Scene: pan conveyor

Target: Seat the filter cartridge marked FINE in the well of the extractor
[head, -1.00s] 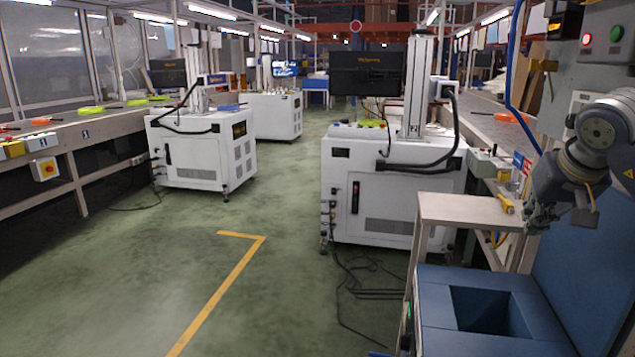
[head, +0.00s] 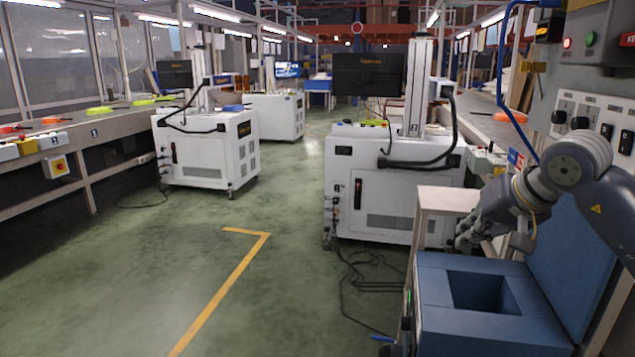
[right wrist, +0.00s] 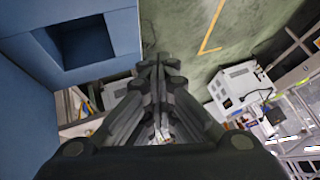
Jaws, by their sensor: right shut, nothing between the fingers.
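No filter cartridge marked FINE can be made out in either view. A blue block (head: 440,305) with a square, empty-looking opening (head: 482,293) stands at the lower right of the head view; it may be the extractor, but no label shows. The blue block also fills the upper left of the right wrist view (right wrist: 118,38). My left gripper is out of view.
A blue upright panel (head: 575,250) stands right of the block. A pale shelf (head: 450,198) is just behind my right gripper. A control panel (head: 600,110) with knobs is at the right. A white machine cabinet (head: 385,200) stands beyond; the green floor (head: 130,280) at left is open.

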